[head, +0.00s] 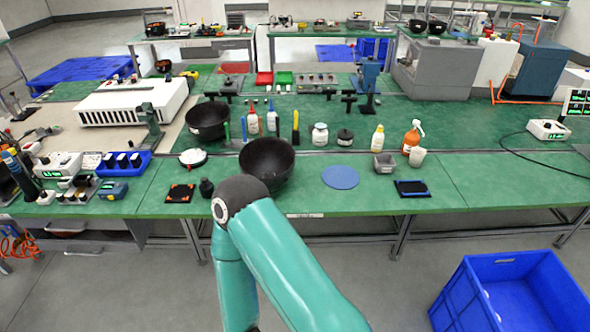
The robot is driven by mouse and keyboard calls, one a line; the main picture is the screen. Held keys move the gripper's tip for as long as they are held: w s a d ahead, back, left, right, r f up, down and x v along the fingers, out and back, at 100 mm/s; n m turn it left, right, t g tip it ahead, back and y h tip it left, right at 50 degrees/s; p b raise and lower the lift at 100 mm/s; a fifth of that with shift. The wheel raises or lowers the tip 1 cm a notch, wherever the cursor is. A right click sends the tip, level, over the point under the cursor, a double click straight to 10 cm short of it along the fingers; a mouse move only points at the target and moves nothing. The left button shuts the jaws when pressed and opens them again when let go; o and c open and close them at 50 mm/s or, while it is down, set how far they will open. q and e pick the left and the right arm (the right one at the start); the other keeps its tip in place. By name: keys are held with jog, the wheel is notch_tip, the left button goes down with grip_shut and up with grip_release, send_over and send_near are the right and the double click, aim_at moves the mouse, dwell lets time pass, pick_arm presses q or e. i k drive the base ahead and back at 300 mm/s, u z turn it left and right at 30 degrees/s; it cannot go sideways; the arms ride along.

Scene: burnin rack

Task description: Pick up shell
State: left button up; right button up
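A black bowl-shaped shell (276,172) sits near the front edge of the green bench, its open side up. A second black shell (207,133) sits farther back and to the left, also open side up. One of my teal arms is bent in front of the bench, and its elbow overlaps the lower left of the nearer shell in the picture. I cannot tell whether the elbow touches it. Neither of my grippers is in view.
Several bottles stand behind, including an orange spray bottle (411,141). A blue crate (475,290) stands on the floor at right. The bench's right front is clear.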

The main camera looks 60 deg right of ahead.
aim_at(270, 160)
jog(key=u, duration=1.25)
jog(key=i, duration=0.1)
jog(key=z, duration=2.5)
jog(key=i, duration=0.75)
jog(key=k, duration=0.8)
jog(key=z, duration=0.2)
jog(key=i, duration=0.85)
jog(key=u, duration=0.1)
